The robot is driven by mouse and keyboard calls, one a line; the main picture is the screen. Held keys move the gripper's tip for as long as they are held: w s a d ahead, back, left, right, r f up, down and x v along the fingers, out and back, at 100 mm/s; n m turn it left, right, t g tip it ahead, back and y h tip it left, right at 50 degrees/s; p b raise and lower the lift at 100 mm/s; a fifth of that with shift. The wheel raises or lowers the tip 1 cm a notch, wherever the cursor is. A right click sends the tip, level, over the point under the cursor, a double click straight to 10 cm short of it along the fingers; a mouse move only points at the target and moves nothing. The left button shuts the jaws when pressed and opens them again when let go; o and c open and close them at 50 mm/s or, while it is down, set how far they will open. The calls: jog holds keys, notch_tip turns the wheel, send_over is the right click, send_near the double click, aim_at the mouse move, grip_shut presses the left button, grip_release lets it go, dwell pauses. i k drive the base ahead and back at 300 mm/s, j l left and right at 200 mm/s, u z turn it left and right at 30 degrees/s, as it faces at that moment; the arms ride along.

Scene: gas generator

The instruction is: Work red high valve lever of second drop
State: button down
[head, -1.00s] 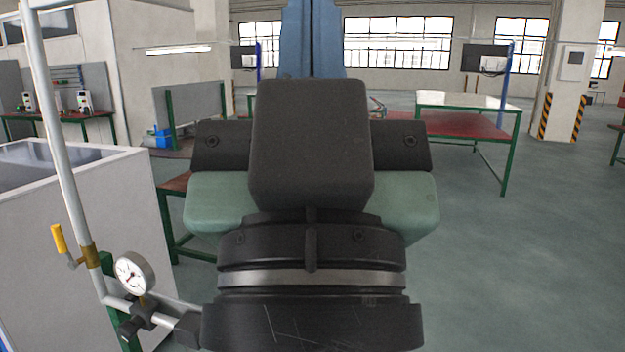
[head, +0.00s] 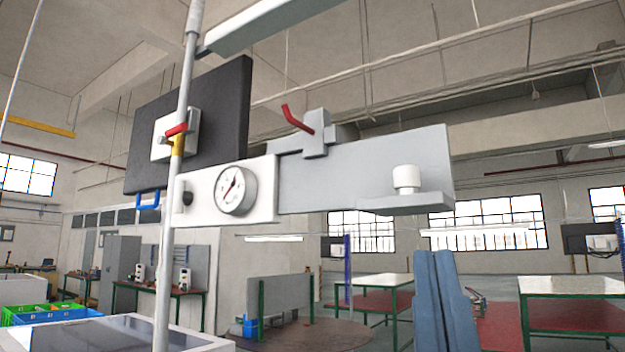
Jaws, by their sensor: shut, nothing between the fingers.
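A red lever (head: 177,130) sits on a yellow valve body (head: 178,147) high on a vertical white pipe (head: 170,240) at left in the head view. A second red lever (head: 296,119) slants up to the left from a grey block (head: 316,136) on a large grey bracket (head: 365,170). The frames do not show which lever belongs to the second drop. My gripper (head: 436,256) shows as two blue fingers at the bottom right, pointing up and shut together with nothing between. It is below and to the right of both levers, apart from them. Its body is out of view.
A round gauge (head: 235,190) is on a white plate right of the pipe. A blue handle (head: 149,200) and a dark panel (head: 220,110) are at left. A white knob (head: 406,178) stands on the bracket's end. Tables (head: 570,287) stand at lower right.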

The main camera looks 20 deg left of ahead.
aim_at(161, 139)
jog(key=u, duration=1.1)
jog(key=i+j, duration=0.2)
jog(key=i, duration=0.15)
jog(key=i+j, duration=0.25)
jog(key=i, duration=0.1)
